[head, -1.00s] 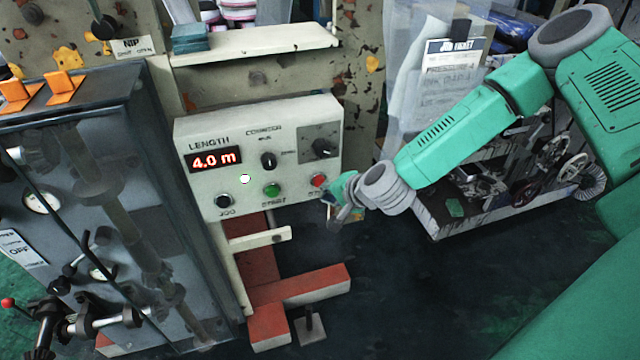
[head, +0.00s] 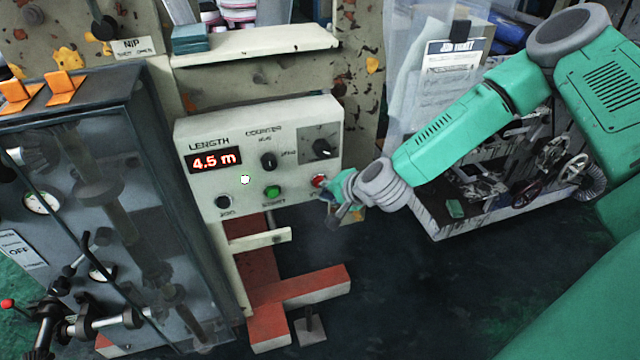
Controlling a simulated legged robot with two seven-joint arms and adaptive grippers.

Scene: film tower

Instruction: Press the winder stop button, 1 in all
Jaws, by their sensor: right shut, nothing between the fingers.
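The winder's control box (head: 240,115) is a cream panel with a lit LENGTH display (head: 214,160) that reads 4.5 m. Along its lower part are a black button (head: 223,202), a green button (head: 272,191) and a red button (head: 319,181) at the right end. The red button's label is hidden behind my right gripper (head: 331,198). That gripper is shut and empty, with its tips just below and right of the red button. I cannot tell whether it touches the button or the panel. My left gripper is out of view.
Two knobs sit above the buttons. A cream shelf (head: 255,43) juts out over the box. A dark glazed cabinet (head: 130,200) with orange switches stands close on the left. A cart (head: 500,190) stands under my right arm. Dark floor (head: 400,290) lies open below.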

